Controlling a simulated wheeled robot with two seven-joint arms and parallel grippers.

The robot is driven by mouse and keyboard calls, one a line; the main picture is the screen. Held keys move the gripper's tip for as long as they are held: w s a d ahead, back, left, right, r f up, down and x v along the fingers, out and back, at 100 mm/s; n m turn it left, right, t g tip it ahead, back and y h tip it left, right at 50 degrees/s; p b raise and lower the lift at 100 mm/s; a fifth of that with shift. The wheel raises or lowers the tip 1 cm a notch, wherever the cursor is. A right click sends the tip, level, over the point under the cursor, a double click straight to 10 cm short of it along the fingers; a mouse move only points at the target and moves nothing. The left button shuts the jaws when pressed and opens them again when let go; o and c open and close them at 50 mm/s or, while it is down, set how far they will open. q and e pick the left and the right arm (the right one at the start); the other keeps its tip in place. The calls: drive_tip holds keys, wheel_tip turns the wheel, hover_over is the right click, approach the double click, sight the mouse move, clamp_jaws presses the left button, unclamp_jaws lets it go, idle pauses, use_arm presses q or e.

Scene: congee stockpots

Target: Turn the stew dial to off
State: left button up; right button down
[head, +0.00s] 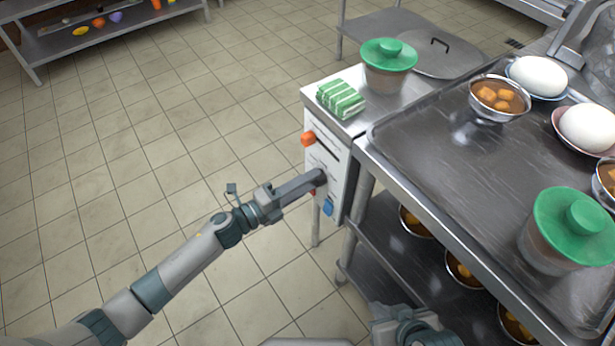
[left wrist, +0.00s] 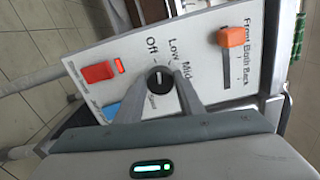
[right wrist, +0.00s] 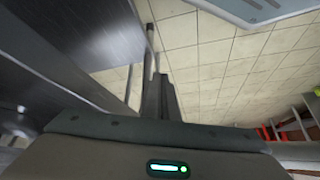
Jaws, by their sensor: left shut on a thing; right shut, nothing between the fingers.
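The black dial (left wrist: 159,79) is on a white control panel (left wrist: 205,75) with "Off", "Low" and "Mid" printed around it, and another label partly covered below. The dial has a small pale mark, but I cannot tell which label it points to. My left gripper (head: 318,178) is shut on the dial. In the left wrist view its fingers (left wrist: 160,85) lie on either side of the dial. In the head view the fingers hide the dial. My right gripper (head: 405,325) is low at the bottom edge, and in the right wrist view its fingers (right wrist: 158,95) are shut and empty.
The panel also has a red switch (left wrist: 98,73) beside a lit red lamp (left wrist: 120,66), a blue switch (left wrist: 112,110) and an orange slider (left wrist: 231,37) marked "Front Both Back". A metal cart (head: 365,150) with a tray of bowls and lidded pots is to the right.

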use_arm(q)
drive_tip(key=shift+w+n+p, duration=0.1)
drive_tip(key=shift+n+p, duration=0.25)
drive_tip(key=shift+n, duration=0.45)
use_arm(e)
drive_tip(key=shift+s+d+f+g+h, duration=0.1)
drive_tip(key=shift+s+d+g+h, duration=0.2)
drive_tip(key=shift+s+d+g, duration=0.3)
drive_tip(key=shift+w+d, duration=0.1)
drive_tip(key=shift+w, duration=0.05)
use_arm(q)
drive_tip(key=o, duration=1)
drive_tip(key=shift+o, duration=0.2)
drive_tip(key=shift+a+f, duration=0.1)
drive_tip(key=v, duration=1.7)
use_arm(e)
drive_tip(key=shift+w+a+t, duration=0.25)
drive_tip(key=shift+a+t, duration=0.1)
drive_tip(key=shift+t, duration=0.05)
drive_tip(key=shift+s, duration=0.1)
